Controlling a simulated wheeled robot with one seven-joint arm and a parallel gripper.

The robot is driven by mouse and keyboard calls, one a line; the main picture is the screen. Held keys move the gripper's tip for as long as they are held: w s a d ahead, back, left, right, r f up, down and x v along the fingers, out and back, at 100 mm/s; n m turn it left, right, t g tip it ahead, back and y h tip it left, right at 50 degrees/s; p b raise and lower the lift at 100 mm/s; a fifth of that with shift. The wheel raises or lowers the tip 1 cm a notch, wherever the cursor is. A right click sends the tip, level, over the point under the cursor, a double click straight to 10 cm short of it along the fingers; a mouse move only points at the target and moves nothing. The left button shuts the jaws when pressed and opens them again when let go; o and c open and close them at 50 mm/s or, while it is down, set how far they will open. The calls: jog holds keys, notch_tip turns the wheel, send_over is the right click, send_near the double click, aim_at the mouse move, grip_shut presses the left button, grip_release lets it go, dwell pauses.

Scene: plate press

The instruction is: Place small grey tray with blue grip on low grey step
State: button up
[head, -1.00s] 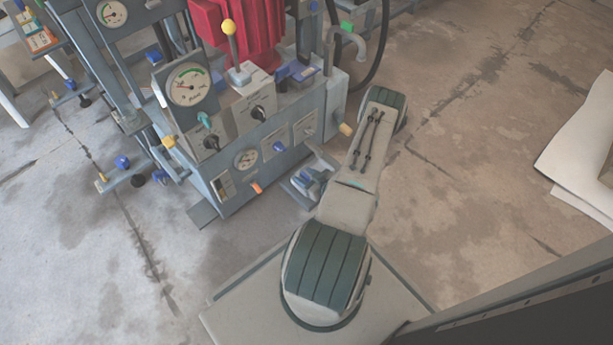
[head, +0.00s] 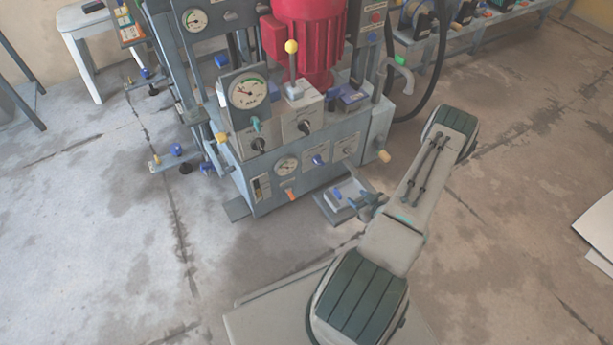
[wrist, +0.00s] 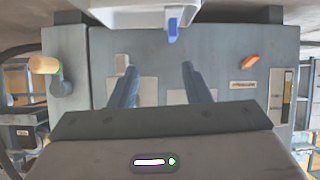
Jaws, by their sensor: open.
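The small grey tray (head: 344,194) lies low at the front right foot of the press and appears to rest on the low grey step (head: 328,211). In the wrist view the tray (wrist: 140,14) crosses the top edge, with its blue grip (wrist: 173,29) pointing toward the gripper. My gripper (head: 366,208) is just right of the tray in the head view, partly hidden by my arm. The step's contact with the tray is mostly hidden.
The press body (head: 300,165) stands behind the tray, with an orange lever (head: 291,195) and a cream knob (head: 384,156) sticking out. A black hose (head: 438,75) curves at its right.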

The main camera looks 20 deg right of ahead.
jog(key=w+d+r+g+h, duration=0.1)
jog(key=w+r+g, duration=0.1)
jog(key=w+r, duration=0.35)
jog(key=w+r+g+h, duration=0.1)
jog(key=w+r+g, duration=0.1)
jog(key=r, duration=0.6)
jog(key=a+r+g+h, duration=0.15)
jog(key=a+r, duration=0.45)
jog(key=r, duration=0.6)
jog(key=s+a+r+m+g, duration=0.1)
jog(key=s+a+r+g, duration=0.15)
jog(key=a+r, duration=0.35)
jog(key=s+a+r+m+g, duration=0.1)
jog(key=s+a+r, duration=0.3)
jog(key=a+r, duration=0.25)
jog(key=s+a+r+g+y, duration=0.1)
jog(key=s+a+r+y, duration=0.1)
jog(key=s+a+r, duration=0.4)
jog(key=s+a, duration=0.4)
jog(key=s, duration=0.3)
jog(key=shift+g, duration=0.4)
jog(key=shift+r, duration=0.1)
